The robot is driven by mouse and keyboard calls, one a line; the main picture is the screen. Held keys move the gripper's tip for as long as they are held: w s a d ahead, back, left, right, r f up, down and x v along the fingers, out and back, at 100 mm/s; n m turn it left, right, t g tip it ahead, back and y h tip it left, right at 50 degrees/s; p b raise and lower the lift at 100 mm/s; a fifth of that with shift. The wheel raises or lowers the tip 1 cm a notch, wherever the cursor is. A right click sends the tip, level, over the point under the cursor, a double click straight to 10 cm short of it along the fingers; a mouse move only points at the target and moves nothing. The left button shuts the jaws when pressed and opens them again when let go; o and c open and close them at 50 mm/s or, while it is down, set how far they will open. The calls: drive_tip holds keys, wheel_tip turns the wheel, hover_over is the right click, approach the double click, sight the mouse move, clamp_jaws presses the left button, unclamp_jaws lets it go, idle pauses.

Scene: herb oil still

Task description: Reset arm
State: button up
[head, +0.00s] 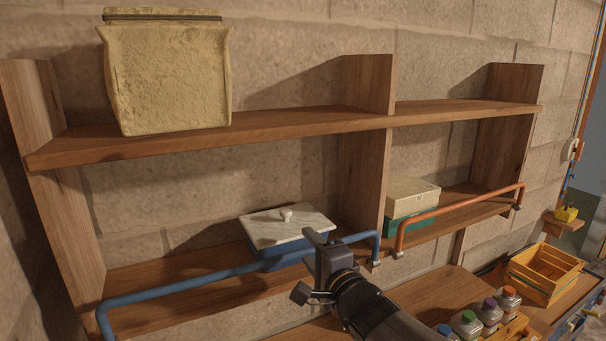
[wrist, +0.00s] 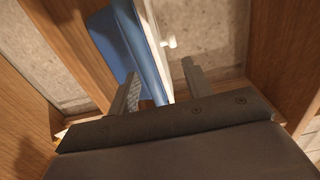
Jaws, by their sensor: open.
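My gripper (head: 318,268) is in front of the lower shelf, at the right end of the blue rail, below and right of the blue box. In the wrist view, my gripper (wrist: 160,90) has its two fingers spread apart, with nothing held between them. The blue box (head: 272,262) with a white marbled lid (head: 290,228) and a round white knob sits on the lower shelf. The blue box (wrist: 118,45) and its lid (wrist: 150,50) show beyond the fingers in the wrist view. Whether the fingers touch the box cannot be told.
A blue rail (head: 200,287) and an orange rail (head: 460,209) run along the lower shelf front. A cream-and-green box (head: 412,195) stands right of the divider. A yellowish block-like bag (head: 170,75) stands on the upper shelf. Bottles (head: 467,323) and a wooden crate (head: 545,272) are lower right.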

drive_tip(key=shift+s+d, duration=0.15)
drive_tip(key=shift+s, duration=0.2)
